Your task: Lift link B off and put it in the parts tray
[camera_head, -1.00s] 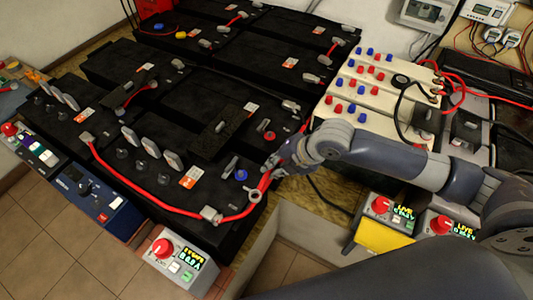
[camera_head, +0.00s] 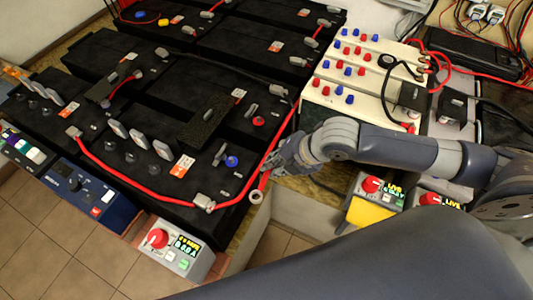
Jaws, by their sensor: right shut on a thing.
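My right gripper (camera_head: 280,163) is shut on a short red piece with a metal ring end (camera_head: 256,196), beside the right edge of the front black battery. The ring hangs below the fingers, apart from the battery's terminals. I take this piece to be link B, but no label is readable. A long red cable (camera_head: 130,184) runs along the front battery to a metal lug (camera_head: 204,201) and on up behind the gripper; part of it is hidden there. My left gripper is not in view. I cannot make out a parts tray.
Several black batteries (camera_head: 150,95) fill the left and centre. Control boxes (camera_head: 172,250) line the front. A yellow-fronted box (camera_head: 372,213) stands below my arm. Tiled floor (camera_head: 60,250) lies below.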

